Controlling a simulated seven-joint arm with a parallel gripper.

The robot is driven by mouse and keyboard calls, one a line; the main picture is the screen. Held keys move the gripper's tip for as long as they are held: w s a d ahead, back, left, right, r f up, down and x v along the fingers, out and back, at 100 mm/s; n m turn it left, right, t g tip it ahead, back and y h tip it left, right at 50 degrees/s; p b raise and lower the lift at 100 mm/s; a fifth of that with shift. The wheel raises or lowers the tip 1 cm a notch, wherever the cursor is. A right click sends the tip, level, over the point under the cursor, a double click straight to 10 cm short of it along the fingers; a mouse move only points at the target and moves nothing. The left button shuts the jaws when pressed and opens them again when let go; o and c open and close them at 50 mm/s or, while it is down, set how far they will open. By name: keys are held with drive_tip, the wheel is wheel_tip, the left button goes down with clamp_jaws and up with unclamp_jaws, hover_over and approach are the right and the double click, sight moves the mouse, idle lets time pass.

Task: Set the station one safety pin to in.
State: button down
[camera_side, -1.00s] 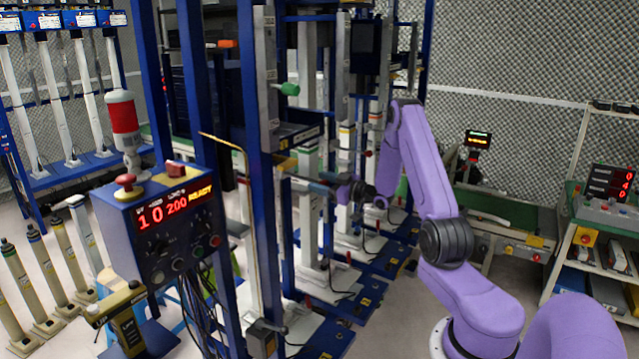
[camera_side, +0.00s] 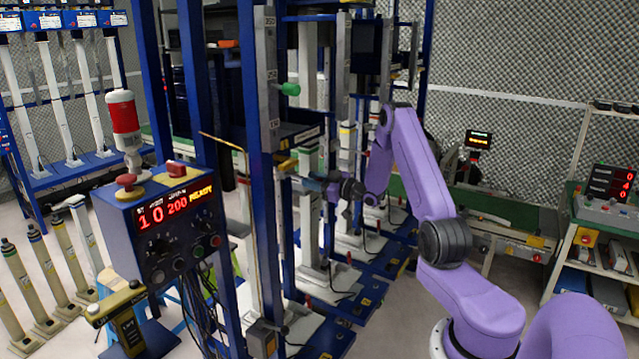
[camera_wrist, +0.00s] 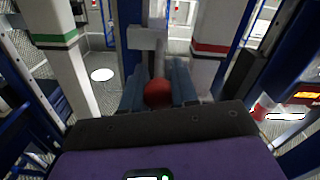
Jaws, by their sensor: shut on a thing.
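In the wrist view, a round red knob (camera_wrist: 157,93) sits between the two blue-grey fingers of my gripper (camera_wrist: 156,80), which is shut on it. A light grey bracket and upright rod (camera_wrist: 148,38) stand just beyond the knob. In the side view, my gripper (camera_side: 300,178) reaches left from the purple arm to the blue and grey station frame (camera_side: 268,105), below a green knob (camera_side: 290,89). The red knob is not distinguishable there, and how deep its pin sits cannot be told.
A control box (camera_side: 160,225) with a red display and a red-and-white beacon (camera_side: 124,112) stands at the left. Several more station columns (camera_side: 343,90) stand behind the gripper. Blue uprights close in on the gripper. Open floor (camera_side: 400,320) lies in front of the frame.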

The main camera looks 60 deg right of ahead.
sight(285, 173)
drive_tip(key=w, duration=0.6)
drive_tip(key=shift+w+r, duration=0.1)
drive_tip(key=shift+w, duration=0.2)
drive_tip(key=c, duration=0.9)
unclamp_jaws()
drive_tip(key=shift+w, duration=0.1)
drive_tip(key=shift+o, duration=0.2)
drive_tip(key=shift+s, duration=0.75)
drive_tip(key=s, duration=1.6)
drive_tip(key=shift+a, duration=0.1)
